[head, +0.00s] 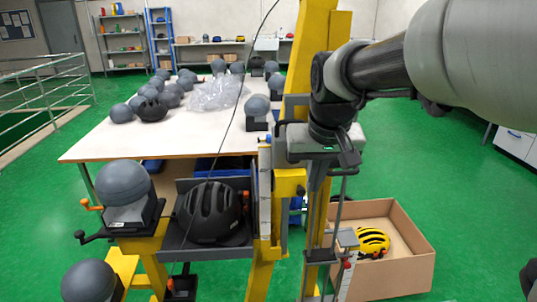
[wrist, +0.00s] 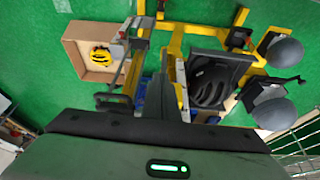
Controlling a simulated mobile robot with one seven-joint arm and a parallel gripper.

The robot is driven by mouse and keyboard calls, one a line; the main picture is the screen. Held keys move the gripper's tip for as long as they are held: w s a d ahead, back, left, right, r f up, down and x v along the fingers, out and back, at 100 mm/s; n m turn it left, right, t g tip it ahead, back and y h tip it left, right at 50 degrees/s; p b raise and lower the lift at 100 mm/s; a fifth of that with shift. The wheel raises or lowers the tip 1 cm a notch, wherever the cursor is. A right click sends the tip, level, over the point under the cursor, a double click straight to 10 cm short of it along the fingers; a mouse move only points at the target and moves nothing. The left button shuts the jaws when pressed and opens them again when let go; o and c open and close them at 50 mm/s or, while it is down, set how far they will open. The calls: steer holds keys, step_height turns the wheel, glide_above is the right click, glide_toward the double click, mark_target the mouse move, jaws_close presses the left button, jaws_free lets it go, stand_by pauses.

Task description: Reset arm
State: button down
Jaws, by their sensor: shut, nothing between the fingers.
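My arm reaches in from the upper right of the head view. My gripper (head: 347,155) points down beside the yellow drop tower (head: 264,225), and its jaws are shut and empty. In the wrist view the dark gripper (wrist: 160,125) fills the lower middle, above the tower and the floor. A black helmet (head: 210,212) rests in a dark tray left of the tower post; it also shows in the wrist view (wrist: 210,85). My gripper is apart from the helmet. Part of the tower is hidden behind my arm and gripper.
A cardboard box (head: 405,285) with a yellow helmet (head: 372,241) stands on the floor at right. Grey headforms (head: 122,182) stand at left. A white table (head: 95,148) behind holds several headforms and clear plastic (head: 217,93). Green floor is open at far right.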

steer(key=s+r+p, duration=0.3)
steer(key=s, duration=0.5)
steer(key=s+r+t+p, duration=0.1)
steer(key=s+r+p, duration=0.2)
steer(key=s, duration=0.6)
steer(key=shift+s+a+n+p, duration=0.15)
steer(key=shift+a+n+p, duration=0.15)
steer(key=shift+p, duration=0.5)
